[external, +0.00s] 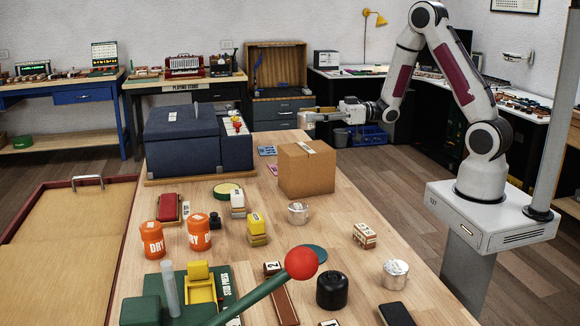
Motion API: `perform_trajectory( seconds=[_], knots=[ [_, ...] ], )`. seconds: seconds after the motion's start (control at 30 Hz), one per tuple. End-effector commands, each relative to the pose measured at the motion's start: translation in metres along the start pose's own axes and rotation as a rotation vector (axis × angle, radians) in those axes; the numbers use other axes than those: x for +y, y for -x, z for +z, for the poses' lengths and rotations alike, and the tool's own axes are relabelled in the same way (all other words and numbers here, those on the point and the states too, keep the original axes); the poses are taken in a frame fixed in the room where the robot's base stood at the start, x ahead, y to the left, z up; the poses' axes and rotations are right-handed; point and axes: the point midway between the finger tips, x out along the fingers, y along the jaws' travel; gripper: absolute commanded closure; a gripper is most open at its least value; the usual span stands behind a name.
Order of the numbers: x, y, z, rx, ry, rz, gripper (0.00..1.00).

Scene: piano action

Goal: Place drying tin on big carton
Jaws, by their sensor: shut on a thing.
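The big carton (306,170) is a closed brown cardboard box with a pale label on top, standing at the table's far right part. My gripper (306,118) is above and behind the carton in the picture, pointing left, well away from both orange tins.
A dark blue case (198,145) stands left of the carton. A green lever with a red ball (301,262) rises at the front. Stamps, small metal tins (395,274), a black knob (332,290) and a brick-like block (365,235) are scattered about.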

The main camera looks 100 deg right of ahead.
Motion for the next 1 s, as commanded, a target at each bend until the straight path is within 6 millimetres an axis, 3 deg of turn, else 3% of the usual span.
perform_trajectory(
  seconds=[0.23, 0.77, 1.0],
  knots=[
    [0.0, 0.0, 0.021, 0.0, -0.001, 0.0, 0.83],
    [0.0, 0.0, 0.025, 0.001, 0.001, 0.0, 0.83],
    [0.0, 0.0, 0.042, 0.0, -0.002, 0.0, 0.83]
  ],
)
